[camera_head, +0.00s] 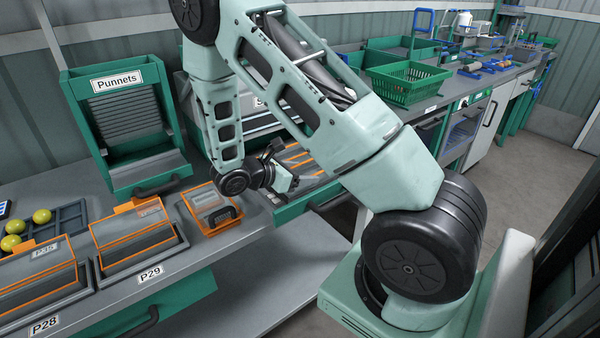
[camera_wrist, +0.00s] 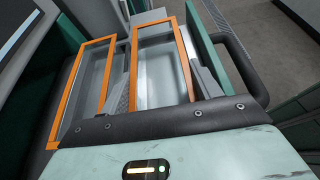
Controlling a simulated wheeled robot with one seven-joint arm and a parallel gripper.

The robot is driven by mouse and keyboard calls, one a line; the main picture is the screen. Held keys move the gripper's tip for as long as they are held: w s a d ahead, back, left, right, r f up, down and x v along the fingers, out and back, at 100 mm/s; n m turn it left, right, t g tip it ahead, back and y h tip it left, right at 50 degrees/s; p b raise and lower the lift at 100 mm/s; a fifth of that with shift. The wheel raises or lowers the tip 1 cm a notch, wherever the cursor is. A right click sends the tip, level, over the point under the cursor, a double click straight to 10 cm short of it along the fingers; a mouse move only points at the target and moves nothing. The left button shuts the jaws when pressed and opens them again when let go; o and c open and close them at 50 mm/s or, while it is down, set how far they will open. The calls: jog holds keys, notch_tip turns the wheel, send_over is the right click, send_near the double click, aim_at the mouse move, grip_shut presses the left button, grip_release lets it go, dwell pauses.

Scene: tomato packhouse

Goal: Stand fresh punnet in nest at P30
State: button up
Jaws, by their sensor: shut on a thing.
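My gripper (camera_head: 284,181) is low over an open green drawer (camera_head: 322,193) in the head view. In the wrist view my gripper (camera_wrist: 165,92) has its grey fingers on either side of a clear, orange-rimmed punnet (camera_wrist: 160,66), shut on it. The punnet's lower part is hidden. Another orange-rimmed punnet (camera_wrist: 80,90) lies beside it on the left. In the head view several orange-edged punnets show partly behind my gripper.
The labelled place P29 (camera_head: 138,236) and the place P28 (camera_head: 40,280) hold orange-edged punnets. A green Punnets rack (camera_head: 120,120) stands behind them. A dark tray with yellow-green tomatoes (camera_head: 70,215) is at the left. A black drawer handle (camera_wrist: 240,65) runs close to the right finger.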

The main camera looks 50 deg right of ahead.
jog(key=shift+f, duration=0.2)
jog(key=o, duration=1)
jog(key=shift+c, duration=0.2)
jog(key=shift+r, duration=0.1)
jog(key=shift+r, duration=0.2)
jog(key=b+v, duration=0.1)
jog(key=v, duration=1.1)
jog(key=s+a+r+m+t+y, duration=0.1)
jog(key=s+a+r+m+y, duration=0.2)
jog(key=s+a+y, duration=0.4)
jog(key=s+a+r+m+t+y, duration=0.2)
jog(key=s+a+y, duration=0.4)
jog(key=s+a, duration=0.7)
jog(key=a+r+m, duration=0.1)
jog(key=a+m, duration=0.1)
jog(key=a, duration=0.4)
jog(key=shift+a+m+y, duration=0.3)
jog(key=shift+a+y, duration=0.1)
jog(key=shift+s, duration=0.15)
